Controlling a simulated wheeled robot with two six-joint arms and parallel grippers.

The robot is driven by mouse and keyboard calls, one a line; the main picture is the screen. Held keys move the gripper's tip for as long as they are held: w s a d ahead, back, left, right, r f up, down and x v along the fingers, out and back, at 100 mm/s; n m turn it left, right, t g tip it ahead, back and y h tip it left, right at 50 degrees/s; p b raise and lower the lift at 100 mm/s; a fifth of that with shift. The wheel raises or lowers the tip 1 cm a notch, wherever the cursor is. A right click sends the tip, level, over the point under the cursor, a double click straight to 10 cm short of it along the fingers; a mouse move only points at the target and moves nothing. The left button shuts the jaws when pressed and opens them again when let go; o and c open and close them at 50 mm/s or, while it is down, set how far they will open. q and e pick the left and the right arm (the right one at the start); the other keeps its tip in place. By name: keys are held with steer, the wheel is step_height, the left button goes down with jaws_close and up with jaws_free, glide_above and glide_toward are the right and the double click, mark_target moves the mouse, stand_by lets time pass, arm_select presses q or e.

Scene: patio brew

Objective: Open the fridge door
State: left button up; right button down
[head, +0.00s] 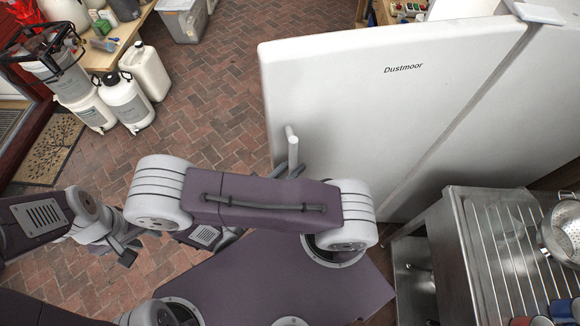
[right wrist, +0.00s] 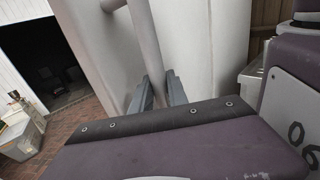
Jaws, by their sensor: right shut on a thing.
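The white fridge door (head: 345,95) fills the upper right of the head view, marked "Dustmoor". A seam runs diagonally between it and the white panel to its right; I cannot tell whether it stands ajar. Its pale bar handle (head: 292,148) stands near the door's lower left edge. The handle also shows in the right wrist view (right wrist: 146,40). My right gripper (right wrist: 160,92) is shut on the handle, its grey fingers on either side of the bar. My left gripper (head: 128,250) hangs at the left over the floor, away from the fridge; its jaw gap is unclear.
A metal sink counter (head: 455,225) with a colander (head: 563,230) stands close to the fridge at the lower right. White jugs (head: 125,103) stand on the left by a wooden table (head: 100,58). The brick floor (head: 215,90) left of the door is clear.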

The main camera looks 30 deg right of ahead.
steer(key=shift+s+r, duration=0.1)
steer(key=shift+s, duration=0.1)
stand_by(0.3)
steer(key=c, duration=1.3)
jaws_free()
steer(key=shift+c, duration=0.2)
steer(key=shift+o, duration=0.2)
steer(key=shift+d, duration=0.15)
